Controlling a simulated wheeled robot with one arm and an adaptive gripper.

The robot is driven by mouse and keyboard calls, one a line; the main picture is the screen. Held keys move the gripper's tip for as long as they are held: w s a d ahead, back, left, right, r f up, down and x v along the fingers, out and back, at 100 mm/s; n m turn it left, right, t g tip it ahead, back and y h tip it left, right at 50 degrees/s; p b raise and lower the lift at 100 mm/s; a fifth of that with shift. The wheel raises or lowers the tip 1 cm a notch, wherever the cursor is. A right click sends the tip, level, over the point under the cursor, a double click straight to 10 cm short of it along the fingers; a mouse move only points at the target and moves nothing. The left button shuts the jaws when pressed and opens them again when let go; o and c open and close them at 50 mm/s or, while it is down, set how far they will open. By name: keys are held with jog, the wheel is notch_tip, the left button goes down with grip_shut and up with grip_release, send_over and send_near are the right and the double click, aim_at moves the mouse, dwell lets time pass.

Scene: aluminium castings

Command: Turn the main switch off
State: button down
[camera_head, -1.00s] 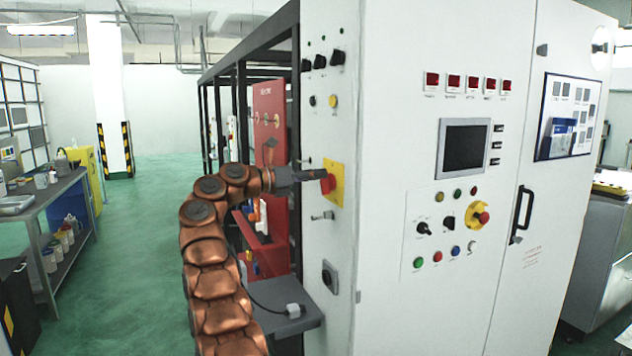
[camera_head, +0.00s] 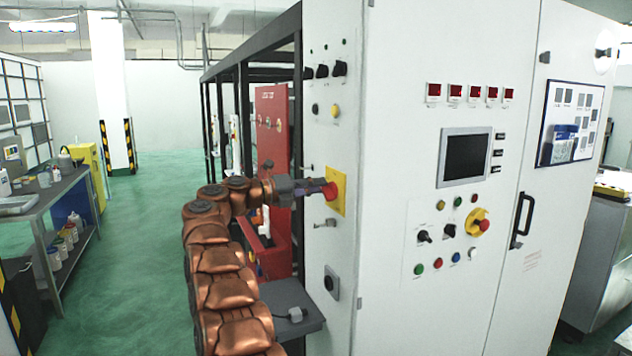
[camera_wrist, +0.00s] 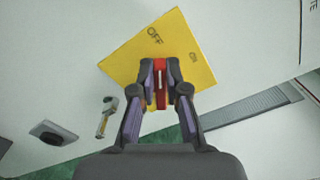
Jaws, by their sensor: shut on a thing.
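The main switch is a red handle (camera_head: 331,191) on a yellow plate (camera_head: 340,175) on the narrow left side of the white cabinet. In the wrist view the yellow plate (camera_wrist: 125,66) bears the words OFF and ON. My gripper (camera_head: 314,189) reaches it from the left. In the wrist view my gripper (camera_wrist: 160,80) is shut on the red handle (camera_wrist: 161,88), a finger on each side. The handle's white mark runs up the picture, closer in line with OFF than with ON. The handle's lower part is partly hidden by the fingers.
A metal key-like fitting (camera_head: 326,223) and a dark socket (camera_head: 331,282) sit below the switch; black knobs (camera_head: 322,71) sit above. A red panel (camera_head: 272,125) and dark frame stand behind my arm. The cabinet front holds a yellow-ringed red button (camera_head: 484,224).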

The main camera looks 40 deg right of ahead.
jog(key=shift+n, duration=0.3)
jog(key=c, duration=1.2)
grip_release()
jog(key=v, duration=1.2)
jog(key=shift+w, duration=0.1)
